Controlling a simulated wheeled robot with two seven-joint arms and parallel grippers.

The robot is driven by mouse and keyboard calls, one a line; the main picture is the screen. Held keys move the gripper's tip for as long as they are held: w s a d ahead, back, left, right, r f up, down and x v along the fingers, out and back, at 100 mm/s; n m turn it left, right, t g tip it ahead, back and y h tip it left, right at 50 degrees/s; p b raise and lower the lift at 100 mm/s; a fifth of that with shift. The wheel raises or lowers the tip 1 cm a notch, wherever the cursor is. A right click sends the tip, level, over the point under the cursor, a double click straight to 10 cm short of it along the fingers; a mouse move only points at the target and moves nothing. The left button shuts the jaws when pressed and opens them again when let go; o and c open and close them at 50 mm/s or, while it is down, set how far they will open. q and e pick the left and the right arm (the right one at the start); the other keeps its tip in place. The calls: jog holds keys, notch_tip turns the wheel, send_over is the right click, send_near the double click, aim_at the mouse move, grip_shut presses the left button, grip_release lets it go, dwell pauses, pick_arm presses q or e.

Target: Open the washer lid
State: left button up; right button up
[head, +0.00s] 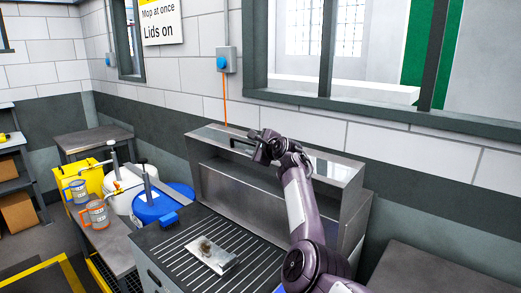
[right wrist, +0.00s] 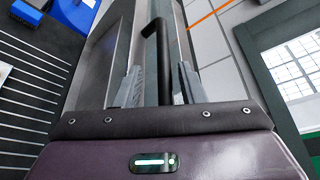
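The washer's steel lid (head: 224,172) stands raised at the back of the washer, its hollow front facing the grated top (head: 190,245). A dark bar handle (head: 241,143) sits along the lid's upper edge. My right gripper (head: 258,150) is at that edge, by the handle's right end. In the right wrist view the handle (right wrist: 159,40) runs between my two fingers (right wrist: 160,86), with gaps visible on both sides, so the gripper looks open around it. My arm hides part of the lid's right side. My left gripper is not in view.
A grey metal part (head: 211,254) lies on the grate. A wall with a window (head: 320,45) stands close behind the lid.

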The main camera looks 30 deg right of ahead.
jog(key=b+v, duration=0.2)
jog(key=v, duration=0.4)
jog(key=shift+s+b, duration=0.4)
jog(key=shift+a+f, duration=0.1)
